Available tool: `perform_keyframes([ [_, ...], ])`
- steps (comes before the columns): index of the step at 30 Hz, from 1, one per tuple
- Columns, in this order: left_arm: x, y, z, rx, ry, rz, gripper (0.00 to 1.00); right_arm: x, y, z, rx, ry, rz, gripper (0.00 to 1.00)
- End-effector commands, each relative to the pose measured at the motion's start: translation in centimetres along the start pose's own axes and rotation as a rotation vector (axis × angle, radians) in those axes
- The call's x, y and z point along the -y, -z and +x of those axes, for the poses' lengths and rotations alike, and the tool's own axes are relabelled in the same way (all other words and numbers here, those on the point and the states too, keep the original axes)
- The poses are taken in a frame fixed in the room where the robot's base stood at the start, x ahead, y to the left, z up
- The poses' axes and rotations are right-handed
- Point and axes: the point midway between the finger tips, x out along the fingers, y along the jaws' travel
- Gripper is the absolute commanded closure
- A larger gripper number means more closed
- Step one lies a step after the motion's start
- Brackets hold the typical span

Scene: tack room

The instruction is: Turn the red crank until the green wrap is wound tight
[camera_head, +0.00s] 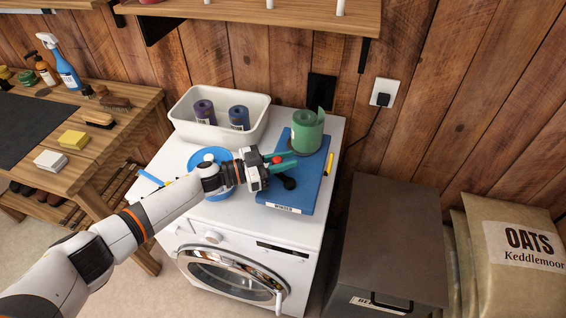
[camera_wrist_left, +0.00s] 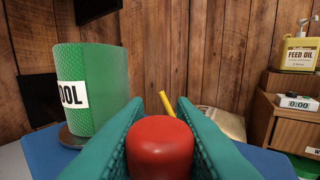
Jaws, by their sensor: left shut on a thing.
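The green wrap (camera_head: 306,131) stands as a roll at the back of a blue winder board (camera_head: 293,196) on top of the white washing machine. A loose flap sticks up from the roll in the head view. In the left wrist view the wrap (camera_wrist_left: 92,88) is at the left, with a partly hidden label. My left gripper (camera_head: 277,162) is shut on the red crank knob (camera_wrist_left: 160,147), with a teal finger on each side of it. The crank's black hub (camera_head: 289,183) shows just below the gripper. My right gripper is not in view.
A white tray (camera_head: 262,125) with two rolled wraps (camera_head: 239,117) stands behind my arm. A blue round item (camera_head: 213,158) lies partly under my wrist. A wooden wall rises behind; a grey bin (camera_head: 390,240) stands at right.

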Motion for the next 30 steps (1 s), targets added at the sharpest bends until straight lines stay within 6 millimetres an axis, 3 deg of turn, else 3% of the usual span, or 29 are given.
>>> perform_keyframes([
  [11, 0.0, 0.1, 0.0, -0.001, 0.004, 0.0, 1.0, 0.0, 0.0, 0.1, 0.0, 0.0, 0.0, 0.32],
  [12, 0.0, 0.1, 0.0, -0.001, 0.004, 0.0, 0.75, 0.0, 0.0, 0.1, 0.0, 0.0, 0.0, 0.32],
  [16, 0.0, 0.1, 0.0, -0.001, 0.004, 0.0, 0.56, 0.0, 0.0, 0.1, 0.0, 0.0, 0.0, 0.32],
  [25, 0.0, 0.1, -0.1, -0.001, 0.004, 0.0, 0.56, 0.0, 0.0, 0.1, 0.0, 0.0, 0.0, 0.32],
  [30, 0.0, 0.3, -2.2, -0.003, 0.002, 0.0, 0.56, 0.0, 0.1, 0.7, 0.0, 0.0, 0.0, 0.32],
])
